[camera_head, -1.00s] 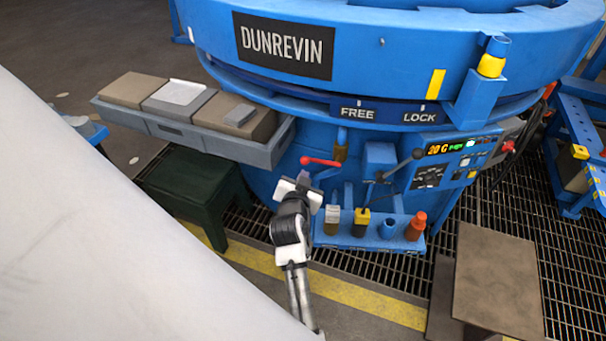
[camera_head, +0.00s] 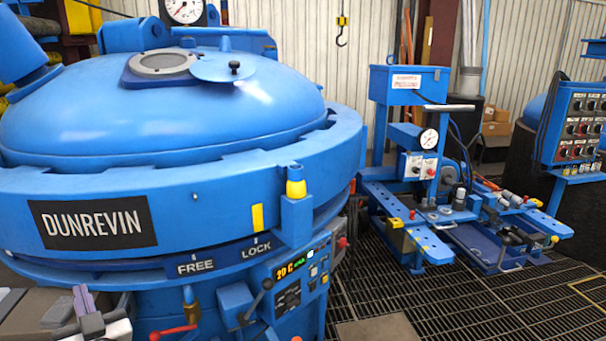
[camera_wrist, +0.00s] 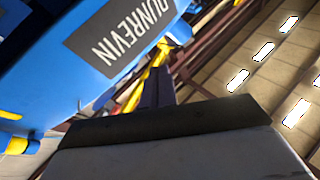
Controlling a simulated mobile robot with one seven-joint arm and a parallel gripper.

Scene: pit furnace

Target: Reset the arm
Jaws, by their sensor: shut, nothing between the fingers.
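My gripper (camera_head: 84,300) shows at the lower left of the head view, with its fingers together and pointing up. It is in front of the blue furnace body, below the DUNREVIN plate (camera_head: 92,222). In the wrist view the gripper's closed fingers (camera_wrist: 158,88) stand up in the middle, with nothing between them. That view is tilted and shows the blue furnace ring with the plate at the upper left and ceiling lights at the right. Most of my arm is out of the head view.
The blue furnace (camera_head: 230,110) fills the left, with a red-handled valve (camera_head: 172,332) and a control panel (camera_head: 300,275) low on its front. A blue hydraulic bench (camera_head: 430,215) stands at the right on grating (camera_head: 400,300). Grey trays lie at the lower left corner.

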